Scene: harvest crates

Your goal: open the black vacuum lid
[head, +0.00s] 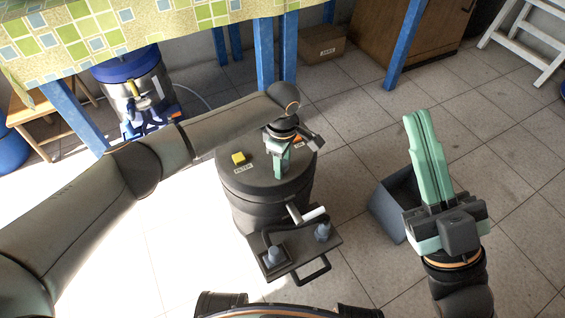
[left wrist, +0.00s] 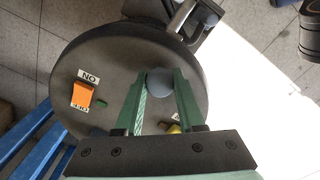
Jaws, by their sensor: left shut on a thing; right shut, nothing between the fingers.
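The black vacuum stands on the floor in the head view. Its round dark lid (head: 240,182) lies flat on top and appears seated on the drum (head: 262,214); it also fills the middle of the left wrist view (left wrist: 100,55). My left gripper (head: 281,172) points down over the lid. In the left wrist view its green fingers (left wrist: 163,78) are shut on the lid's round grey knob (left wrist: 161,83). The knob is hidden in the head view. My right gripper (head: 416,116) is shut and empty, to the right of the vacuum.
A yellow filter block (head: 238,158) and an orange ON/OFF switch (left wrist: 84,95) sit on the lid. A platform with a handle (head: 313,272) juts from the vacuum's front. A grey bin (head: 390,206) stands behind my right gripper. A cloth-covered table (head: 120,30) is at the back.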

